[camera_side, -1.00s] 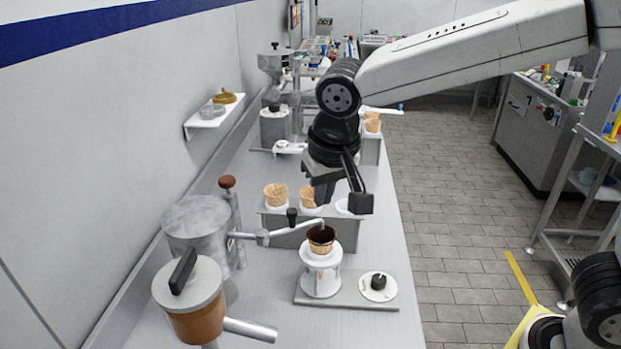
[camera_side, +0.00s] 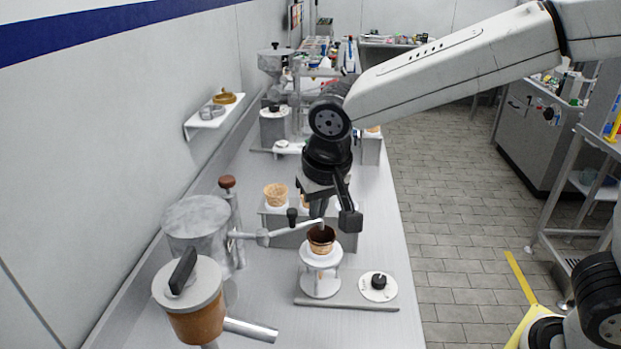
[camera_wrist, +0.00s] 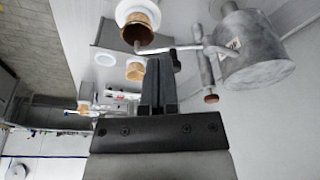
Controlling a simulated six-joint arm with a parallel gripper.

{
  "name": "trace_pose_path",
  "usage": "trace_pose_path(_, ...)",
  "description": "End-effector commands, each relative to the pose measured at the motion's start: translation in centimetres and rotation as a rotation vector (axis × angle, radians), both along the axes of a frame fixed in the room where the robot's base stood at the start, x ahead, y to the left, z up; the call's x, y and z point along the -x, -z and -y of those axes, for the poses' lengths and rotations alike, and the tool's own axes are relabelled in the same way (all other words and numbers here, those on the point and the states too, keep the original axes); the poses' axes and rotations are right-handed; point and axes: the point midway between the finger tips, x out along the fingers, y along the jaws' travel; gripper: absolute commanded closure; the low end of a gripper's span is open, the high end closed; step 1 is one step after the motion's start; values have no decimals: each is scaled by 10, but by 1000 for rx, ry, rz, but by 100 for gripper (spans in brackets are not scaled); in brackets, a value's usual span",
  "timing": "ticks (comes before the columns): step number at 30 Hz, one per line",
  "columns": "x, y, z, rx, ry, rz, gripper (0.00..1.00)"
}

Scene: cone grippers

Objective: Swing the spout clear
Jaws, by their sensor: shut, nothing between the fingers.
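The spout (camera_side: 295,228) is a thin metal pipe running right from a grey metal pot (camera_side: 198,232). Its tip is over a cone (camera_side: 321,239) with a dark inside, which stands upright in a white holder (camera_side: 320,280). A small black knob (camera_side: 292,214) stands on the spout. My gripper (camera_side: 330,212) is just behind and above the spout, near the cone; I cannot tell if it touches. In the wrist view my gripper (camera_wrist: 160,62) is shut and empty, its tips close to the spout (camera_wrist: 180,48). The cone (camera_wrist: 137,31) also shows there.
A brown pot (camera_side: 195,310) with a metal handle stands at front left. A plate with a dial (camera_side: 379,286) lies right of the holder. The counter's right side is mostly clear.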

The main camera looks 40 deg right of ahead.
Motion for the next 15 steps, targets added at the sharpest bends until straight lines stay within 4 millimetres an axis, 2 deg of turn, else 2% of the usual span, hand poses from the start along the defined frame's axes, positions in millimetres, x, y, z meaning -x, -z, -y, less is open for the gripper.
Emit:
trace_pose_path(12,-15,63,4,1,0,-2,100)
trace_pose_path(15,-27,66,7,0,2,0,100)
